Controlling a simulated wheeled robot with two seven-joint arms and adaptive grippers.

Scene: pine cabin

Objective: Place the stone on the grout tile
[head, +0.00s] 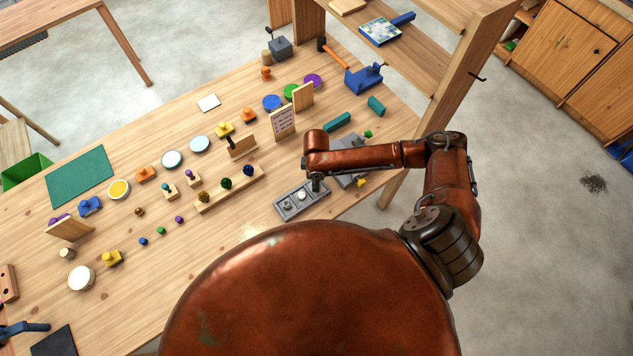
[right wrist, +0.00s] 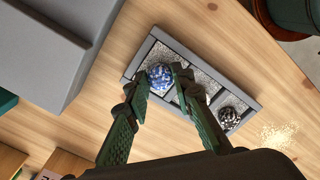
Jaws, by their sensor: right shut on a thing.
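My right gripper (right wrist: 160,72) has its green fingers on either side of a blue speckled stone (right wrist: 159,76) and is shut on it. The stone is at one end compartment of a grey tray (right wrist: 128,72); I cannot tell whether it still touches the tray floor. The same tray shows in the head view (head: 280,212), where my right gripper (head: 316,186) hides the blue stone. A dark stone (right wrist: 228,117) lies in the other end compartment. A pale stone (head: 301,194) shows in the middle one. A mosaic tile (head: 380,32), apparently the grout tile, lies on the raised shelf. My left gripper is out of view.
A blue-handled tool (head: 402,19) lies beside the mosaic tile. A shelf post (head: 462,75) stands right of the bench. A grey block (head: 345,172) sits close to the tray. A wooden holder with several knobs (head: 230,190) stands left of it.

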